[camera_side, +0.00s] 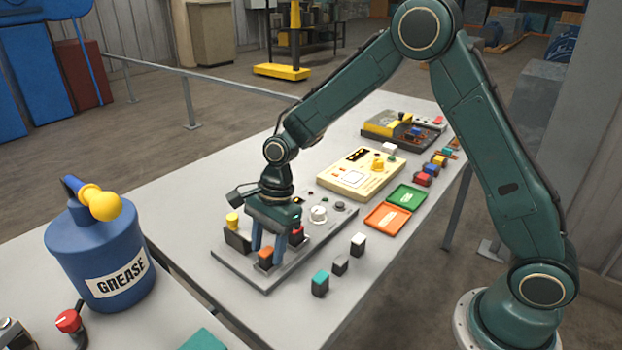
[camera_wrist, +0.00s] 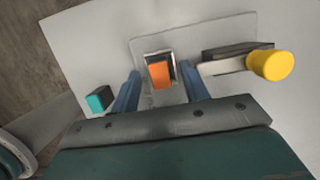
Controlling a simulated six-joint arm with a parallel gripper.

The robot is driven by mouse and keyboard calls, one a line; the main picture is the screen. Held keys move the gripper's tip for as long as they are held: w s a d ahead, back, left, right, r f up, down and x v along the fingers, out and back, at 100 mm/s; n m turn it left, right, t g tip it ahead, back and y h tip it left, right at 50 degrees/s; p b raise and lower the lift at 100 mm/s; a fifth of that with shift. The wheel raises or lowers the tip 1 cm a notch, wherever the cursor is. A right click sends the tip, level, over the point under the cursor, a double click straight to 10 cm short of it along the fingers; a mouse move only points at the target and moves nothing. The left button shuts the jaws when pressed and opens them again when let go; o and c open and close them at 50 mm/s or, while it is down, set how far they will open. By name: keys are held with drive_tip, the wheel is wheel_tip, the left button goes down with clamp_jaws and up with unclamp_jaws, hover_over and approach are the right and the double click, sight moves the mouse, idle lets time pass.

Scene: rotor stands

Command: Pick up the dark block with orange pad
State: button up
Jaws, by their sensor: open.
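The dark block with the orange pad (camera_side: 265,257) sits at the front of a grey panel (camera_side: 262,279) on the table. In the wrist view its orange top (camera_wrist: 160,74) shows inside a metal-framed seat. My gripper (camera_side: 267,251) points down over the panel, its blue fingers on either side of the block. In the wrist view the fingers of my gripper (camera_wrist: 160,92) are open, with a visible space on each side of the orange pad. I cannot tell how deep the fingertips reach beside the block.
A yellow knob (camera_side: 232,220) stands close left of my gripper; it also shows in the wrist view (camera_wrist: 270,65). A red-topped part (camera_side: 296,232) and a dial (camera_side: 318,214) are close right. A teal-topped block (camera_side: 320,283) and other small blocks stand on the table beside the panel.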

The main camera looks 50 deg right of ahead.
sight(268, 250)
clamp_jaws()
drive_tip(key=shift+r, duration=0.2)
wheel_tip(268, 250, up, 20)
drive_tip(key=shift+f, duration=0.15)
idle(0.7)
drive_tip(key=shift+r, duration=0.25)
idle(0.5)
drive_tip(key=shift+r, duration=1.2)
